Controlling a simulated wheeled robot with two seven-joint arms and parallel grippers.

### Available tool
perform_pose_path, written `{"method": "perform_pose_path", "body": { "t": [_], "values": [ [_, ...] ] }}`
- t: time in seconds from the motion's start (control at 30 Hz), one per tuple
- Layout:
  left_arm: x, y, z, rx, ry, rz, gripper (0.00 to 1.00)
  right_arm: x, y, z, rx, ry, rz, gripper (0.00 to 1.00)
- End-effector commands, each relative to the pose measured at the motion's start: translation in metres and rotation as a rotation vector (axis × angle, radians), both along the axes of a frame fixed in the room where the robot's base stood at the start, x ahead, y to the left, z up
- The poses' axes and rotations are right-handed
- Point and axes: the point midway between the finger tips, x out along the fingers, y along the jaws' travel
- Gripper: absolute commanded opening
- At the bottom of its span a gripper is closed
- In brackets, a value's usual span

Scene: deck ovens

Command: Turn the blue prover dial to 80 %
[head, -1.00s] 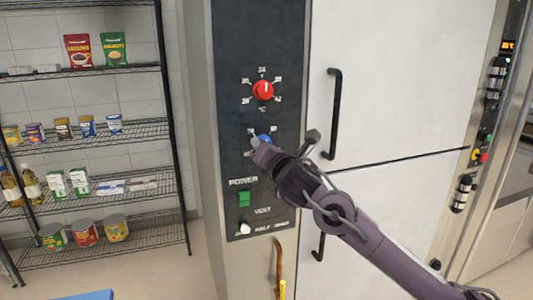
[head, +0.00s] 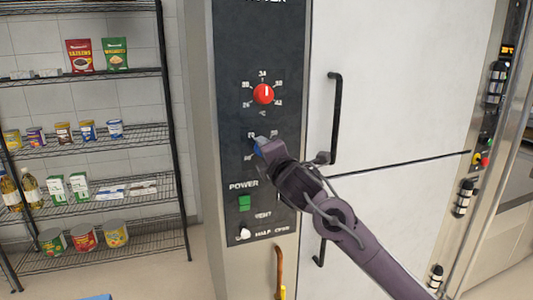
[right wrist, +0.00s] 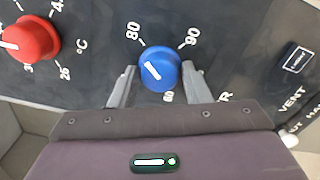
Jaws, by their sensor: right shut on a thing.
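The blue prover dial (right wrist: 166,62) sits on the dark control panel in the right wrist view, with a white pointer bar slanting up and left. The 80 mark (right wrist: 132,31) is above left of it, 90 above right and 60 just below. The pointer aims left of the 80 mark. My right gripper (right wrist: 159,74) has one finger on each side of the dial and is shut on it. In the head view this gripper (head: 262,151) covers nearly all of the dial; only a blue sliver shows. My left gripper is not in view.
A red dial (head: 263,94) sits above the blue one, and a green power switch (head: 244,203) and a white knob (head: 245,234) below. A black door handle (head: 335,118) stands right of my gripper. A stocked wire shelf (head: 95,140) is at left.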

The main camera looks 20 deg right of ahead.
Motion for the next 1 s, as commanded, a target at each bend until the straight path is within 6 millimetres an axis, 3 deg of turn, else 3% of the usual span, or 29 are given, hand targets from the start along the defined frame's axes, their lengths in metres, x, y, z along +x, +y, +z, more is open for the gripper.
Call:
{"method": "perform_pose_path", "body": {
  "t": [0.4, 0.43, 0.53, 0.83, 1.0],
  "values": [
    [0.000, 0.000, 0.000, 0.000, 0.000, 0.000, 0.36, 0.000, 0.000, -0.001, 0.007, 0.002, -0.002, 0.20],
    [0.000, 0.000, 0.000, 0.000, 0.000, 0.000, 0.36, 0.000, 0.000, -0.001, 0.007, 0.002, -0.002, 0.44],
    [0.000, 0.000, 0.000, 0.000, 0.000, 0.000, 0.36, 0.000, 0.000, -0.001, 0.006, 0.002, -0.002, 0.57],
    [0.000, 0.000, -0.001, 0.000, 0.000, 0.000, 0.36, -0.001, 0.000, -0.001, 0.006, 0.001, 0.000, 0.57],
    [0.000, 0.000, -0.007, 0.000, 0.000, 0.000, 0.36, -0.020, -0.001, -0.003, 0.005, 0.000, 0.000, 0.57]
  ]
}}
